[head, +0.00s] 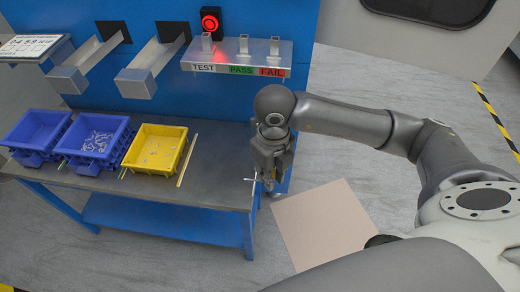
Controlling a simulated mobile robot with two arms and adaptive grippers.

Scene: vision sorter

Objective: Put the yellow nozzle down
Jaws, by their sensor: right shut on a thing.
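My right gripper (268,184) points down at the right end of the workbench, by its edge. It is shut on a small part (249,180), of which only a thin pale piece shows left of the fingertips. Its colour is too small to tell, and the fingers hide the rest, so I cannot confirm it is the yellow nozzle. I cannot tell whether it touches the bench. My left gripper is not in view.
On the workbench (220,180) stand an empty-looking blue bin (38,130), a blue bin with pale parts (95,138) and a yellow bin (155,150) with small pieces. Behind is a shelf labelled TEST, PASS, FAIL (237,70) under a lit red light (210,20).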

